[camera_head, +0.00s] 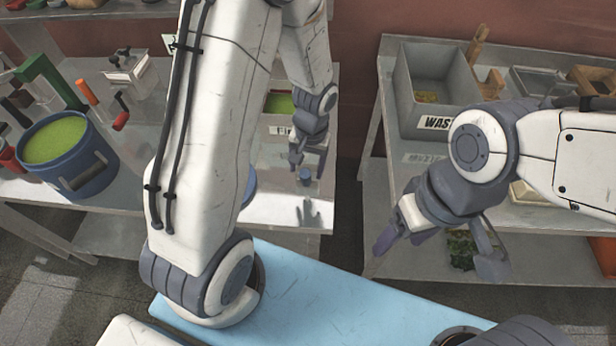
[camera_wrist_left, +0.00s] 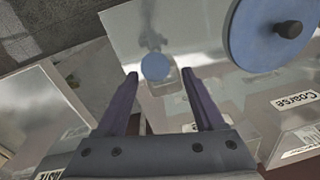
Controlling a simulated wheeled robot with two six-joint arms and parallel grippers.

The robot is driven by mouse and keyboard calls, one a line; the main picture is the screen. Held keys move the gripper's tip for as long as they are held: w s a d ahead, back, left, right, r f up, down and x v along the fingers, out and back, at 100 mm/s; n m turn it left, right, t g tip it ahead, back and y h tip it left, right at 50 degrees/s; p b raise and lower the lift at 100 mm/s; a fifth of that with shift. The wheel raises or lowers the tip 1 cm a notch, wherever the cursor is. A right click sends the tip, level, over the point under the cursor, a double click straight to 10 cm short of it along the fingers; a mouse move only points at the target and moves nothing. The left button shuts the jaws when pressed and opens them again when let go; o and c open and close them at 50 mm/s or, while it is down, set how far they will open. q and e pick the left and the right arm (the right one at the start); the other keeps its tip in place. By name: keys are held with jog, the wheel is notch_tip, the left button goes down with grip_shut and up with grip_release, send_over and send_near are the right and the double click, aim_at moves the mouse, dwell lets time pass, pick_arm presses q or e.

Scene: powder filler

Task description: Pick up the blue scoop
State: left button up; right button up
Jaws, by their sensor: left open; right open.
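The blue scoop (camera_head: 305,174) is small and sits on the shiny table below my left gripper. In the left wrist view its round blue part (camera_wrist_left: 155,67) lies between and just beyond the fingertips, with a pale part beside it. My left gripper (camera_head: 309,163) is open and points down over it, apart from it as far as I can tell. The left wrist view shows its two fingers (camera_wrist_left: 159,76) spread and empty. My right gripper (camera_head: 438,252) is open and empty, at the right, by the other table.
A blue disc with a dark knob (camera_wrist_left: 268,32) lies near the scoop. A bin labelled "Fine" (camera_head: 281,129) stands behind it. A blue pot of green powder (camera_head: 65,160) is at the left. A grey waste bin (camera_head: 432,88) stands on the right table.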

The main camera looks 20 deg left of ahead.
pick_arm(q)
notch_tip(320, 180, down, 4)
jog(key=shift+s+f+p, duration=0.1)
jog(key=shift+f+p, duration=0.1)
jog(key=shift+p, duration=0.1)
grip_shut()
dwell(1.3)
